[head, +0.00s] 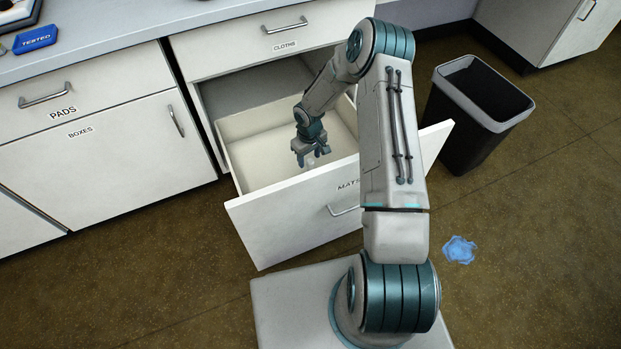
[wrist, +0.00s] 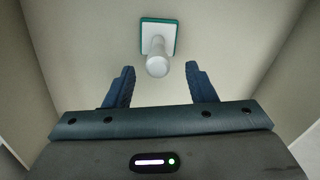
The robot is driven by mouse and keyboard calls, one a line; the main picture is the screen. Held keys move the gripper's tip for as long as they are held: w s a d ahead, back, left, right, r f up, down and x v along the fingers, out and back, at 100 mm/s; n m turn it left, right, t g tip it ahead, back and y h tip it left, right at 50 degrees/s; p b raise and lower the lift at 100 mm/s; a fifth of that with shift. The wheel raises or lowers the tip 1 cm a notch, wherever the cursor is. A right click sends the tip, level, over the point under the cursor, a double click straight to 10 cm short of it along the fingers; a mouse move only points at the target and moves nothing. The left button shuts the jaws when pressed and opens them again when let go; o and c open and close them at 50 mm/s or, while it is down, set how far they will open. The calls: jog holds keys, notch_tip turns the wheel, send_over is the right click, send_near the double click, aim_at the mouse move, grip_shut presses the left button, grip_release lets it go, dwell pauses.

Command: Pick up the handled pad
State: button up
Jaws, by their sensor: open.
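The handled pad (wrist: 159,38) shows in the wrist view as a white square with a green edge and a white knob-like handle (wrist: 157,66) pointing toward the camera. It lies on the floor of the open drawer. My gripper (wrist: 163,82) is open, with its two blue fingers apart and the handle just beyond and between the fingertips. Nothing is between the fingers. In the head view my gripper (head: 313,161) is down inside the drawer, and a small pale bit shows below it; I cannot make out the pad clearly there.
The open MATS drawer (head: 290,215) has walls around my gripper on all sides. The CLOTHS drawer (head: 262,42) above is shut. A black bin (head: 462,135) stands to the right. A crumpled blue item (head: 459,250) lies on the floor. A blue TESTED sign (head: 36,40) is on the counter.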

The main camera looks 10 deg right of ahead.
aim_at(310, 167)
jog(key=shift+d+f+b, duration=0.15)
jog(key=shift+f+b, duration=1.3)
jog(key=shift+f, duration=1.65)
jog(key=shift+r, duration=0.1)
jog(key=shift+c, duration=0.3)
jog(key=c, duration=1)
